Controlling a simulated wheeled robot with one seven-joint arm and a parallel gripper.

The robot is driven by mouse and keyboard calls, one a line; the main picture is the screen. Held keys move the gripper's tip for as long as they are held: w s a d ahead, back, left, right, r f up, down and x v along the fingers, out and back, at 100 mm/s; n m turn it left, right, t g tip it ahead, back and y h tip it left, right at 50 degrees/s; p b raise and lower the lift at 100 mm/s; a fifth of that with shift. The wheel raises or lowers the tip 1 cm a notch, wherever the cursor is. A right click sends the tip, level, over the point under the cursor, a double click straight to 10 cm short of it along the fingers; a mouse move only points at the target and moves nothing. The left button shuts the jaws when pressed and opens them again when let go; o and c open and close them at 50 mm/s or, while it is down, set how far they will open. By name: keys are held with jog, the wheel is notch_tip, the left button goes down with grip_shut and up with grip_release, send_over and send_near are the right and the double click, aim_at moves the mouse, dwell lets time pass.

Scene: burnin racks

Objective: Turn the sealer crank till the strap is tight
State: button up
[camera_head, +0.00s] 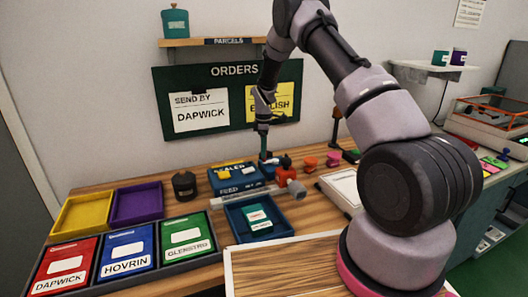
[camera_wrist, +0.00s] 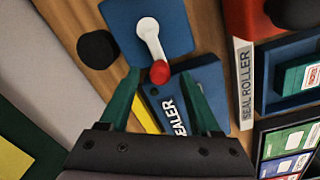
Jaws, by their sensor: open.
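The sealer (camera_head: 228,182) is a blue box on the wooden bench, and its lettered face also shows in the wrist view (camera_wrist: 200,85). Its crank is a white arm (camera_wrist: 150,38) with a red knob (camera_wrist: 160,72), set against a blue plate (camera_wrist: 125,22). My gripper (camera_wrist: 160,77) is open, its two green fingers spread on either side of the red knob in the picture; I cannot tell whether either touches it. In the head view my gripper (camera_head: 264,152) points down at the back right of the sealer. I cannot make out the strap.
A red block stands beside a strip marked SEAL ROLLER (camera_wrist: 244,85). A blue tray (camera_head: 235,225) holding a teal packet lies in front of the sealer. A dark round jar (camera_head: 185,186) stands left. Coloured bins, including a yellow one (camera_head: 70,226), fill the left bench.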

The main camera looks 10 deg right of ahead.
jog(key=shift+f, duration=0.6)
grip_shut()
